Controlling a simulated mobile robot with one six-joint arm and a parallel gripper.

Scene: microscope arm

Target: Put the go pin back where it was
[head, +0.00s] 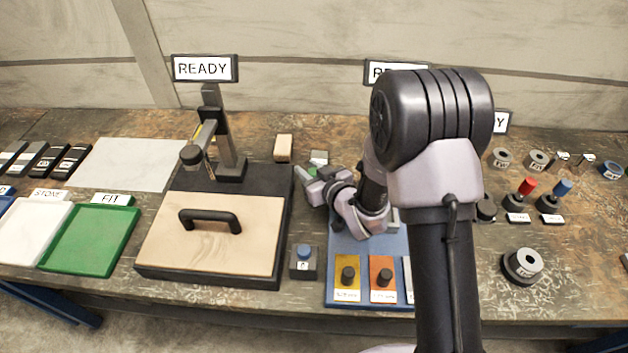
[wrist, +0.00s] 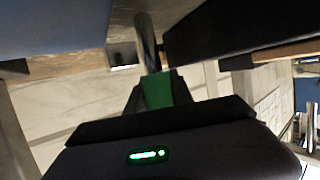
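The go pin appears to be the green-handled pin (wrist: 157,92) in the wrist view, with a shiny metal rod (wrist: 147,42) pointing away from my fingers. My gripper (head: 316,174) is closed around the green handle, above the table just right of the wooden-topped black base in the head view. Only a little green shows there, and the rod is hard to make out. At the right, a black round holder (head: 486,208) with no pin visible stands left of a red-handled pin (head: 527,187) and a blue-handled pin (head: 563,188), both upright in black holders. My arm partly covers that area.
The black base with its column and handled wooden board (head: 215,245) stands left of my gripper. A blue panel (head: 335,248) with yellow and orange plates lies below it. Grey rings (head: 538,160) sit at right; green tray (head: 88,240) at left. My arm hides the middle right.

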